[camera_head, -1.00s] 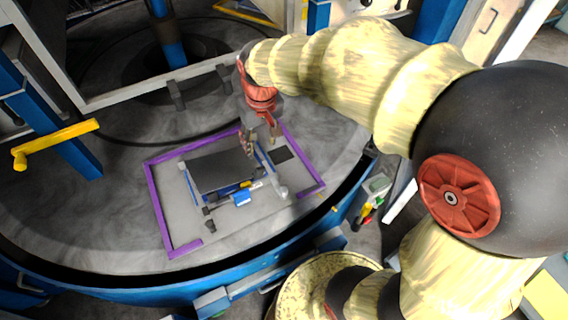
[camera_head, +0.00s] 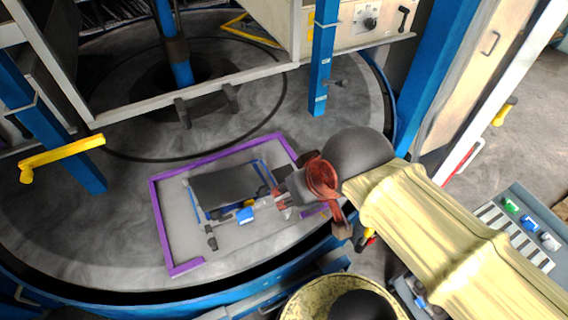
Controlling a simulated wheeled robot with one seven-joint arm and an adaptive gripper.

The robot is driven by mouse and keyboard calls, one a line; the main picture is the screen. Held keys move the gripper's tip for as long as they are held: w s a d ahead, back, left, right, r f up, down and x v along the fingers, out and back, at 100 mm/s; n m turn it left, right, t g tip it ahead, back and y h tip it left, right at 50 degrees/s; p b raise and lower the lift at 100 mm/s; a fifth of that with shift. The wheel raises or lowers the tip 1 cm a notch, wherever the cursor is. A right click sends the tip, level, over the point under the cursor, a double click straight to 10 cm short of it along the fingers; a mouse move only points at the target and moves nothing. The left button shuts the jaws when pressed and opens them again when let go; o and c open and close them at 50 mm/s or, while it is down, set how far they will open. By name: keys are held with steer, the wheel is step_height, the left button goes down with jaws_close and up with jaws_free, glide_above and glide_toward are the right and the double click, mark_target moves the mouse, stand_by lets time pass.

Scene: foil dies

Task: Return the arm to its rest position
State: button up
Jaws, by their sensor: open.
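My gripper (camera_head: 283,201) is at the end of my cream-sleeved arm, which reaches in from the lower right. The gripper is above the right side of the purple-edged panel (camera_head: 170,225), pointing left. It is open, and I see nothing held between its fingers. The fingers look small and part of them is hard to make out. The gripper and wrist hide the right part of the panel.
A dark plate (camera_head: 224,184) with blue parts sits within the purple edging on the round grey table (camera_head: 80,235). A blue post (camera_head: 322,60) and a yellow handle (camera_head: 62,157) stand around it.

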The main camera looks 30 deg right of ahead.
step_height(320, 180, down, 11)
steer(key=b, duration=1.1)
steer(key=shift+f, duration=0.15)
steer(key=shift+c, duration=0.2)
